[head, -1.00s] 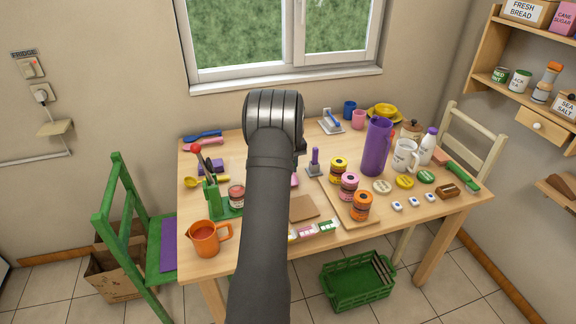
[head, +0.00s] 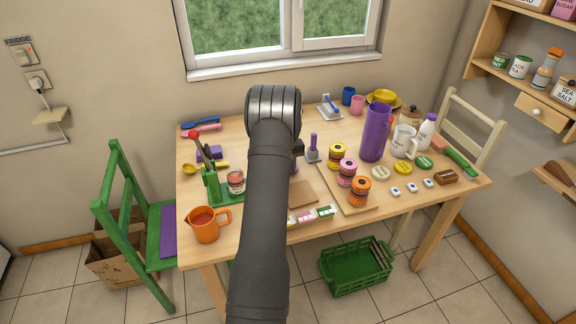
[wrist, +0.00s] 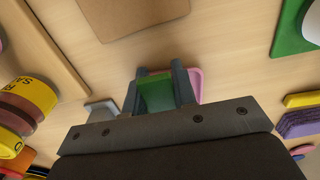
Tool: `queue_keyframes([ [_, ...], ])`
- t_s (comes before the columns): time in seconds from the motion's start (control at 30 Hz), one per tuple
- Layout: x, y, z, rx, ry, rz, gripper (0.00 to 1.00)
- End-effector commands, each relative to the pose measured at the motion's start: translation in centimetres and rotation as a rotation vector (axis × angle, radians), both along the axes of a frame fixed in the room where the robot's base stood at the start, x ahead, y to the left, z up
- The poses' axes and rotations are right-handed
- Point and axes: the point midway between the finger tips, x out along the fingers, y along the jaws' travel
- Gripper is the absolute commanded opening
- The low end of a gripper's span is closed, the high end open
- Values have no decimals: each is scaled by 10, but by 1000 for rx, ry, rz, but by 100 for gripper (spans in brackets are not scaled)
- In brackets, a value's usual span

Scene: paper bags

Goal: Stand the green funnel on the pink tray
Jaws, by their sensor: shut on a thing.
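In the wrist view my gripper (wrist: 157,82) is shut on a green piece (wrist: 157,97), which I take for the green funnel. Only a small part of it shows between the fingers, so its shape and tilt cannot be told. A pink surface (wrist: 195,84), probably the pink tray, shows just behind and right of the fingers. The gripper covers most of it, and I cannot tell whether the funnel touches it. In the head view my arm hides the funnel and most of the gripper.
A brown square board (head: 303,195) lies near the gripper. Jars (head: 347,172) stand on a wooden board to the right, beside a purple-handled tool (head: 313,146). An orange mug (head: 207,224) and a green stand (head: 211,186) are to the left. A tall purple jug (head: 374,133) stands farther right.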

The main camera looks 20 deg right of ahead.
Motion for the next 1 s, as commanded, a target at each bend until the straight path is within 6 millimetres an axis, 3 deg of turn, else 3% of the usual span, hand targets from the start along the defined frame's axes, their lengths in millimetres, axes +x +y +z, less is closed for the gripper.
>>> queue_keyframes([
  [0.13, 0, 0, 0, 0, 0, 0, 3],
  [0.17, 0, 0, 0, 0, 0, 0, 31],
  [0.27, 0, 0, 0, 0, 0, 0, 50],
  [0.67, 0, 0, 8, 0, -1, 0, 50],
  [0.77, 1, 0, 23, -1, -4, 0, 50],
  [1.0, 2, -1, 80, -2, -5, 0, 50],
])
